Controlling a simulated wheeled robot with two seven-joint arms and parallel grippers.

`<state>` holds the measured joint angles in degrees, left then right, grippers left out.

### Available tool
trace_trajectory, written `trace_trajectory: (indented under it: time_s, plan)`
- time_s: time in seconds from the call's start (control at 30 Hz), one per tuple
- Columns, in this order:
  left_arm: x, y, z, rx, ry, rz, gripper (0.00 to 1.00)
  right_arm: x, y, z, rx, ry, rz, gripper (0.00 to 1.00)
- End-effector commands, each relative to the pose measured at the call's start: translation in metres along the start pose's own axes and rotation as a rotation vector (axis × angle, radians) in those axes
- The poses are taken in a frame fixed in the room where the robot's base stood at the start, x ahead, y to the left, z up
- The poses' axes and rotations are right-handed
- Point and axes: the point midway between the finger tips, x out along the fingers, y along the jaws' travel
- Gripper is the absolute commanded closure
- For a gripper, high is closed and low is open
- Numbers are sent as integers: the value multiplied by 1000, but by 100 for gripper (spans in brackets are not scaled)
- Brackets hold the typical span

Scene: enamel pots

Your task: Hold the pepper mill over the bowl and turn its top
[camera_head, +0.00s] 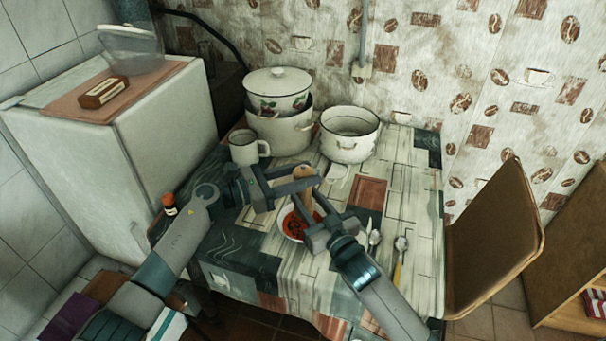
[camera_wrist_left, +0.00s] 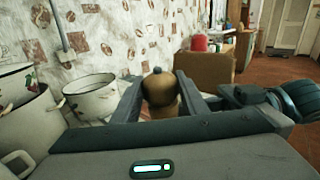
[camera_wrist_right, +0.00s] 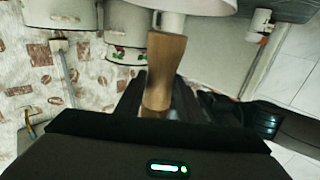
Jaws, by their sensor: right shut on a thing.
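The wooden pepper mill (camera_head: 303,184) is roughly upright above the white bowl (camera_head: 283,226), which has an orange-red filling. My right gripper (camera_head: 318,222) is shut on the mill's body; in the right wrist view the body (camera_wrist_right: 166,62) stands between its fingers. My left gripper (camera_head: 290,183) is at the mill's top. In the left wrist view the rounded head with its small knob (camera_wrist_left: 159,90) is between the left fingers, which look open around it. The arms hide part of the bowl and mill.
A white mug (camera_head: 246,150), a lidded pot stack (camera_head: 280,125) and an open pot (camera_head: 349,140) stand behind the grippers. Spoons (camera_head: 400,250) lie at the right. A small bottle (camera_head: 169,204) is at the left, a chair (camera_head: 497,235) at the right.

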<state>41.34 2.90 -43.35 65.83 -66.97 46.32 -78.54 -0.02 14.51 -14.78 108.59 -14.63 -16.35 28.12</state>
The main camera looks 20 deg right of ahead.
Motion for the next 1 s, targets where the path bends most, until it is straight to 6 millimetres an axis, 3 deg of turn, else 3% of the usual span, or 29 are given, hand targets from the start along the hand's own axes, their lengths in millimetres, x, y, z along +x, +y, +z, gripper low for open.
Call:
trace_trajectory:
  time_s: [1.0]
  plan:
    - [-1,1,-1,-3,6,-269,83,0,-1,-2,0,6,-2,92]
